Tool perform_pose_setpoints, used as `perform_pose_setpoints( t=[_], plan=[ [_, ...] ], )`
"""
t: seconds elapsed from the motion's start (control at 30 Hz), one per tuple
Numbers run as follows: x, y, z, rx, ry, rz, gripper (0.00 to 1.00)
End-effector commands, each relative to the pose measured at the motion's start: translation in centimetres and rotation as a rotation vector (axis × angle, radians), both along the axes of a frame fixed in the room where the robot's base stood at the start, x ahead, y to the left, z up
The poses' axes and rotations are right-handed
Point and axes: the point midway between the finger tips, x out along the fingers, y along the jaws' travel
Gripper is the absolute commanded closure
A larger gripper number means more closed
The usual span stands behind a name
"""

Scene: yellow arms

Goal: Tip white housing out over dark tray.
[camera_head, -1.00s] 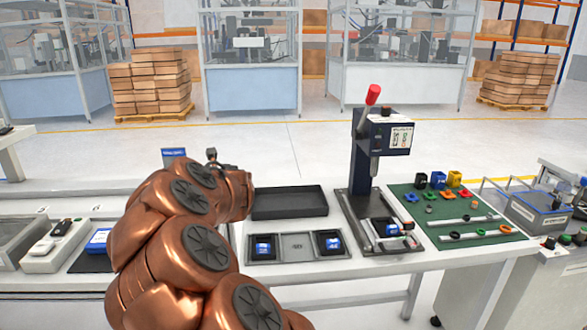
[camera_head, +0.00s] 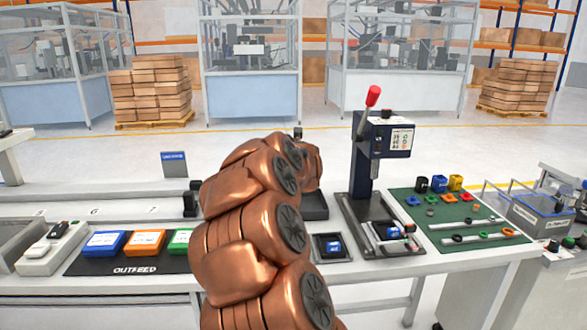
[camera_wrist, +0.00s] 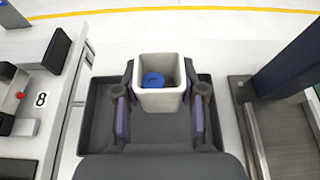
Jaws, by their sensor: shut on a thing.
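The white housing (camera_wrist: 160,99) is a square open box held between the two fingers of my gripper (camera_wrist: 161,104) in the wrist view. Its mouth faces the camera, and a blue ring-like part (camera_wrist: 153,80) lies inside. It looks about upright. The dark tray (camera_wrist: 97,122) lies below and behind the housing and fingers. In the head view only a right-hand part of the tray (camera_head: 314,208) shows, since my arm covers the rest. My gripper and the housing are hidden there.
A lever press (camera_head: 372,165) stands right of the tray, with a green mat (camera_head: 470,232) of small parts beyond it. At left, a black outfeed mat (camera_head: 95,265) carries blue, orange and green boxes. A small dark fixture (camera_head: 333,247) sits in front of the tray.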

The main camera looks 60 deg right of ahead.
Motion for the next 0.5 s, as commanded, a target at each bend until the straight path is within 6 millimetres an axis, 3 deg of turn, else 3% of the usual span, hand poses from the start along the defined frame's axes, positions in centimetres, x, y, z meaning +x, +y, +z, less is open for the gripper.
perform_pose_setpoints(
  t=[0.5],
  plan=[
    [-0.22,-0.02,-0.43,-0.042,0.157,0.004,0.98]
  ],
)
